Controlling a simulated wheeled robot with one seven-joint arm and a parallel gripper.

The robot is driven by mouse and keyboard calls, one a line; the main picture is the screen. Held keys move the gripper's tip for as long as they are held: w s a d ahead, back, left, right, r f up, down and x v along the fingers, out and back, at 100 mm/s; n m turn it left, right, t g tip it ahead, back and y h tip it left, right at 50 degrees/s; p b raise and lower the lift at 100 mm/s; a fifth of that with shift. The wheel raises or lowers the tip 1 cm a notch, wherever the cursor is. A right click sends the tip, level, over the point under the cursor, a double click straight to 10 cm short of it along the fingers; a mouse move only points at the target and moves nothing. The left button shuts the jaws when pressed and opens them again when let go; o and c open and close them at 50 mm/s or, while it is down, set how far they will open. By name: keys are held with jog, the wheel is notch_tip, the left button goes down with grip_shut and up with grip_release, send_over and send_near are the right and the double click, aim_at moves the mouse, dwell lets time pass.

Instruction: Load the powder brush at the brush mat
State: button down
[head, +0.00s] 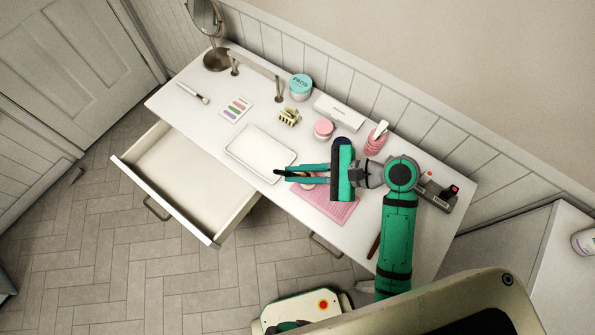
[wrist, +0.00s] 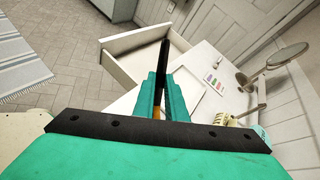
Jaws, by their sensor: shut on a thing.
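My gripper (head: 290,174) is shut on a slim black-handled thing (wrist: 163,55). The thing sticks out beyond the fingertips to the left in the head view. In the wrist view it runs between the fingers (wrist: 163,88), with an orange-tan part near the palm. Its other end is hidden, so I cannot tell for sure that it is the powder brush. The pink ribbed mat (head: 338,211) lies under my gripper, partly covered by it; a small pink piece shows there. A pale-handled brush (head: 193,93) with a dark tip lies at the table's far left.
A white tray (head: 260,152) lies left of my gripper. An open drawer (head: 190,190) juts out in front. A pink jar (head: 323,129), a teal-lidded tub (head: 300,87), a claw clip (head: 289,117), a white box (head: 339,111) and a pink holder (head: 375,142) stand behind.

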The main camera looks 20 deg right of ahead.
jog(key=shift+r, duration=0.15)
notch_tip(320, 180, up, 7)
dwell(0.8)
dwell(0.7)
